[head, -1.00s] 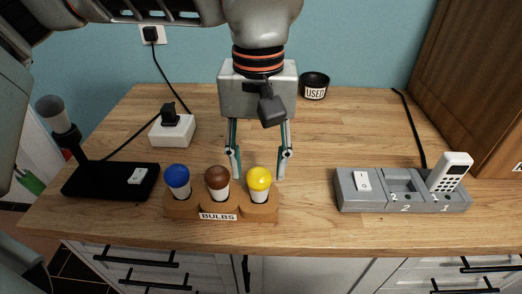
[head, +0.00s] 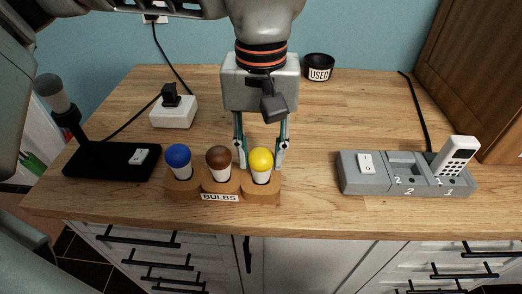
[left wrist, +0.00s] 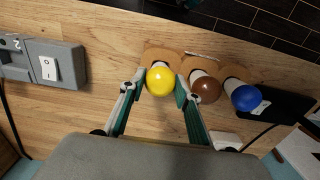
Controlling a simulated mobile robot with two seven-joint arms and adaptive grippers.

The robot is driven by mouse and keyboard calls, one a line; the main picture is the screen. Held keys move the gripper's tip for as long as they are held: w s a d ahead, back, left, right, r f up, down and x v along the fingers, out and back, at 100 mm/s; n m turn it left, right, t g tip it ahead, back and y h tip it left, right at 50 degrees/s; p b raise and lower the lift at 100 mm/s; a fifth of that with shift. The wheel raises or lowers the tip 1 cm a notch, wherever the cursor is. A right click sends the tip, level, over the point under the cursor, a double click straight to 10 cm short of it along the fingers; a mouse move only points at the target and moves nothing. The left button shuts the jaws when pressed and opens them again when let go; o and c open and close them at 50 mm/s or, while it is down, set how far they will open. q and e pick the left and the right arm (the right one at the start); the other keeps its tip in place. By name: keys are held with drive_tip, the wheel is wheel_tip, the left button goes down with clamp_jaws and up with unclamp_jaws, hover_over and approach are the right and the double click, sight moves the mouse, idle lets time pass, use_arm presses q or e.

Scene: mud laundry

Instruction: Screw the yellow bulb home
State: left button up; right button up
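The yellow bulb (head: 261,160) stands upright in the right hole of the wooden bulb holder (head: 220,197), which is labelled BULBS. Beside it stand the brown bulb (head: 219,158) and the blue bulb (head: 178,156). My left gripper (head: 260,166) points down just behind the yellow bulb in the head view. In the left wrist view the gripper (left wrist: 160,84) is open, one finger on each side of the yellow bulb (left wrist: 159,79), with narrow gaps showing. A lamp with a black base (head: 112,161) and a grey upright head (head: 52,94) stands at the left. My right gripper is not in view.
A white power socket box (head: 174,113) with a black plug stands behind the holder. A black USED bowl (head: 319,68) is at the back. A grey switch dock (head: 405,174) with a white handset (head: 458,155) stands at the right. The worktop between holder and dock is clear.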

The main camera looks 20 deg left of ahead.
use_arm(q)
drive_tip(key=shift+r+p, duration=0.9)
drive_tip(key=shift+r, duration=0.4)
drive_tip(key=shift+c, duration=0.4)
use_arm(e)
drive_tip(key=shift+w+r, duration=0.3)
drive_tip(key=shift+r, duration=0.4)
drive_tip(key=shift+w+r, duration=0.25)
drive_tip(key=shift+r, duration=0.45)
use_arm(q)
drive_tip(key=shift+r+p, duration=0.4)
drive_tip(key=shift+r, duration=0.2)
drive_tip(key=shift+r+p, duration=1.75)
drive_tip(key=shift+r, duration=0.35)
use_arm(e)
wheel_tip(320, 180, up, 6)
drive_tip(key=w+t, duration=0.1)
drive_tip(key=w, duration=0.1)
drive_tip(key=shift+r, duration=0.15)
use_arm(q)
drive_tip(key=shift+f, duration=0.1)
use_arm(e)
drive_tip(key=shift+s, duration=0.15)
